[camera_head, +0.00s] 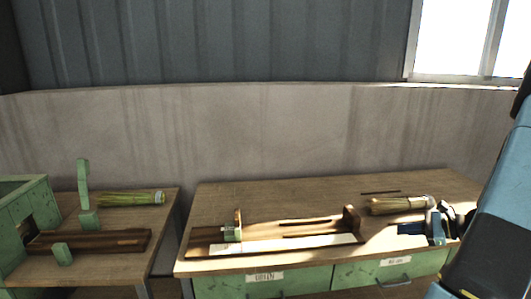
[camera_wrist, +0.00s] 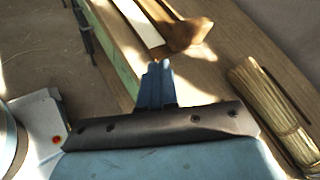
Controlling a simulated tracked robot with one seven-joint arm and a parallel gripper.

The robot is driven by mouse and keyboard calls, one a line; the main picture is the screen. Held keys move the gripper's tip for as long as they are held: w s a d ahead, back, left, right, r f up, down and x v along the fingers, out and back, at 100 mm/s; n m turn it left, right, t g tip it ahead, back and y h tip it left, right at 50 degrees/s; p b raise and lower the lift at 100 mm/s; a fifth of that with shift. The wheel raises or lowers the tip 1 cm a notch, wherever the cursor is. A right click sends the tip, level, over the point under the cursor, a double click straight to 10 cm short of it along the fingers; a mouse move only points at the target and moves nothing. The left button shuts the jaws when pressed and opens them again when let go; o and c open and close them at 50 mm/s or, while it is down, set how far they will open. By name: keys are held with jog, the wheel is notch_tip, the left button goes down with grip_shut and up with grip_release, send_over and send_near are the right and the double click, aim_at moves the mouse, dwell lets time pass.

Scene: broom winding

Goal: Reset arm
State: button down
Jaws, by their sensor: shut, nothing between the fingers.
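My gripper (camera_wrist: 157,70) has its blue fingers closed together in the wrist view, with nothing between them. In the head view my gripper (camera_head: 408,229) is at the right part of the right table, in front of a straw bundle (camera_head: 400,204). The wooden winding stand (camera_head: 351,220) lies to its left. In the wrist view the stand's wooden end block (camera_wrist: 188,37) is ahead of the fingertips, apart from them. The straw bundle (camera_wrist: 270,105) is to their right. My blue arm comes in at the right edge of the head view.
The right table (camera_head: 315,197) has green drawers (camera_head: 262,280) in front. A thin dark stick (camera_head: 381,192) lies near its back. The left table (camera_head: 125,267) holds a green machine (camera_head: 28,215) and green straw (camera_head: 130,198). A gap separates the tables. A wall (camera_head: 270,140) stands behind.

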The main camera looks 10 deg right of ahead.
jog(key=s+a+r+n+g+h, duration=0.25)
jog(key=a+r+n, duration=0.35)
jog(key=a, duration=0.4)
jog(key=s+a+r+n+g+h, duration=0.15)
jog(key=a+r+n+g, duration=0.25)
jog(key=a+r, duration=0.45)
jog(key=s+a+r+n+t+h, duration=0.1)
jog(key=s+a+r+n+h, duration=0.2)
jog(key=s+a+r+n, duration=0.2)
jog(key=s+a+r+n+t+h, duration=0.2)
jog(key=s+a+r+n, duration=0.3)
jog(key=s, duration=0.5)
jog(key=shift+s+a+r+n+h, duration=0.3)
jog(key=shift+s+a+r+h, duration=0.15)
jog(key=shift+r+h, duration=0.2)
